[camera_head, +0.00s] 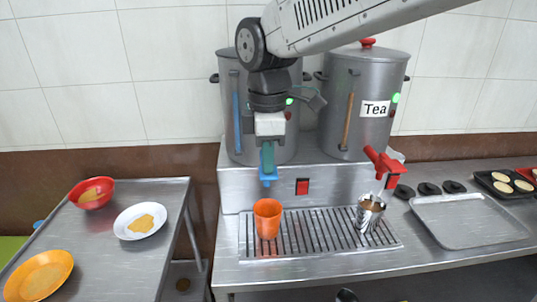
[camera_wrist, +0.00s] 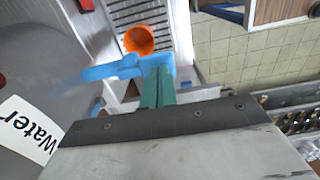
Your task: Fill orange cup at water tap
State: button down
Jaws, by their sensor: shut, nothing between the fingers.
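The orange cup (camera_head: 267,218) stands upright on the drip grate, below the blue water tap (camera_head: 269,181). In the wrist view the cup (camera_wrist: 139,40) shows its open mouth; I cannot make out a stream or how full it is. My gripper (camera_head: 267,160) points down at the blue tap, in front of the left urn. In the wrist view its green fingers (camera_wrist: 158,88) are together and empty, right against or just over the blue tap (camera_wrist: 115,70). Whether they touch is unclear. The "Water" label (camera_wrist: 25,130) shows on the urn beside it.
The "Tea" urn (camera_head: 366,85) has a red tap (camera_head: 384,163) above a metal cup (camera_head: 369,213) on the same grate (camera_head: 312,230). A metal tray (camera_head: 468,222) lies right. A left table holds a red bowl (camera_head: 91,193), white plate (camera_head: 140,221) and orange plate (camera_head: 38,276).

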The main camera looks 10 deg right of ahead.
jog(key=shift+s, duration=0.1)
jog(key=shift+s+f+t, duration=0.3)
jog(key=shift+f+t, duration=0.1)
jog(key=shift+t, duration=0.5)
jog(key=shift+s+f+t, duration=0.25)
jog(key=shift+f+t, duration=0.35)
jog(key=shift+t, duration=0.5)
jog(key=shift+f, duration=0.35)
jog(key=shift+r, duration=0.15)
dwell(2.6)
jog(key=shift+r, duration=0.75)
